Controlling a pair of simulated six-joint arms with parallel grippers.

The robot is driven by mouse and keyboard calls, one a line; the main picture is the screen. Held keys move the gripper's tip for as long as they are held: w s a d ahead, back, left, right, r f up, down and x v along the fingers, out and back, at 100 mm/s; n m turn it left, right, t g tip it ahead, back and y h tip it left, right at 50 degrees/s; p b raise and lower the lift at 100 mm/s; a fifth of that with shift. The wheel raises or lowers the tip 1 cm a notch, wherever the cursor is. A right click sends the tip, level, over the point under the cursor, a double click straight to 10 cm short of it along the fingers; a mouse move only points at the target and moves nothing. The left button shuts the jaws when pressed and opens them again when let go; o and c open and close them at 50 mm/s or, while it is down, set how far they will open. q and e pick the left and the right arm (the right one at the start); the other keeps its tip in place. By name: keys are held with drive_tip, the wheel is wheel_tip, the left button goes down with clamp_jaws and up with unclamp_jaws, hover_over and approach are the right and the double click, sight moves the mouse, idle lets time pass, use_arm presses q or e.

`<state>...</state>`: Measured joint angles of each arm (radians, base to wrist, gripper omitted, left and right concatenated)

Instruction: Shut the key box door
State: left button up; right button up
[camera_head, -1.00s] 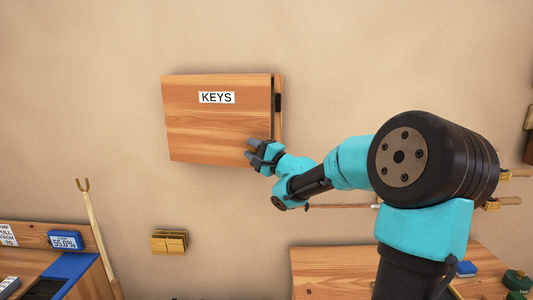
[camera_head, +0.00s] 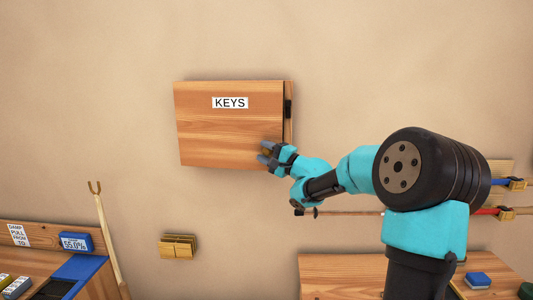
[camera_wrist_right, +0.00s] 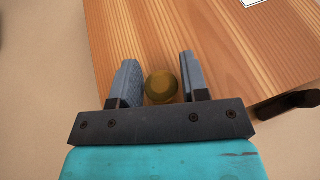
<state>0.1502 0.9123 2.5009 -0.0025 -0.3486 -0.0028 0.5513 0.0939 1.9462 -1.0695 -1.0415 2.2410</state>
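The key box (camera_head: 289,130) is on the wall, and its wooden door (camera_head: 220,135) carries a KEYS label (camera_head: 230,103). The door nearly covers the box. A dark gap shows along its right edge, so it is slightly ajar. My right gripper (camera_head: 267,154) is at the door's lower right corner. In the right wrist view its two fingers (camera_wrist_right: 160,75) stand on either side of a round brass knob (camera_wrist_right: 161,88) on the door (camera_wrist_right: 215,50), close against it. My left gripper is not in view.
A black catch (camera_head: 288,109) is on the box's right side. A forked wooden stick (camera_head: 105,230) leans at the left beside a shelf with a blue 55.0% display (camera_head: 76,242). The wall left of the box is bare.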

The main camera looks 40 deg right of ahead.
drive_tip(key=o, duration=0.3)
drive_tip(key=v, duration=1.7)
drive_tip(key=shift+s, duration=0.25)
drive_tip(key=shift+f, duration=0.1)
drive_tip(key=shift+c, duration=0.2)
